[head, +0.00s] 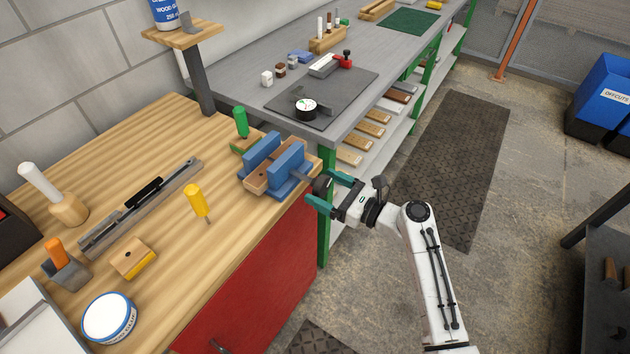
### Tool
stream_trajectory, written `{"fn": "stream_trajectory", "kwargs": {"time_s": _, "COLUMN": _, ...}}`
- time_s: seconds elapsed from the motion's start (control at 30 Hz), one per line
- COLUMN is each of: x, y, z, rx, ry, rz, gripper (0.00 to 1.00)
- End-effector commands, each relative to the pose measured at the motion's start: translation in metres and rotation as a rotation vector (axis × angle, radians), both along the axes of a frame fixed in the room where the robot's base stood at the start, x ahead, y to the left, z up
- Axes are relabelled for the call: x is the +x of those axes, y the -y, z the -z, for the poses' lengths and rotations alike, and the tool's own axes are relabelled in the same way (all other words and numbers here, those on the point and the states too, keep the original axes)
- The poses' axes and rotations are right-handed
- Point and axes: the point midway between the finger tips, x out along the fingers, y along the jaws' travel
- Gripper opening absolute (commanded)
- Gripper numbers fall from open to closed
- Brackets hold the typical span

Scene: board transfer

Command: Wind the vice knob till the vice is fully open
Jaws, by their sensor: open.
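The blue vice (287,163) sits at the right front corner of the wooden bench. Its two blue jaws stand apart with a gap between them, and brown wood shows at their near end. A screw runs out from the right jaw toward the dark round knob (321,184) off the bench edge. My gripper (328,190) is open, with one teal finger on the far side of the knob and one on the near side. Whether the fingers touch the knob cannot be told. Part of the knob is hidden by the gripper.
A grey table (335,120) adjoins behind. The floor to the right has free room.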

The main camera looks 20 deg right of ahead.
Motion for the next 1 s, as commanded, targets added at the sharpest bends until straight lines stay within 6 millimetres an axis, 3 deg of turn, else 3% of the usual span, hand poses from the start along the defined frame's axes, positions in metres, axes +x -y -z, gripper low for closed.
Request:
{"fn": "stream_trajectory", "kwargs": {"time_s": 0.23, "x": 0.022, "y": -0.017, "z": 0.0, "rx": 0.0, "ry": 0.0, "rz": -0.001, "gripper": 0.88}}
{"fn": "stream_trajectory", "kwargs": {"time_s": 0.6, "x": 0.026, "y": -0.02, "z": 0.0, "rx": -0.001, "ry": 0.001, "rz": -0.001, "gripper": 0.88}}
{"fn": "stream_trajectory", "kwargs": {"time_s": 1.0, "x": 0.026, "y": -0.019, "z": 0.0, "rx": -0.001, "ry": 0.0, "rz": -0.001, "gripper": 0.49}}
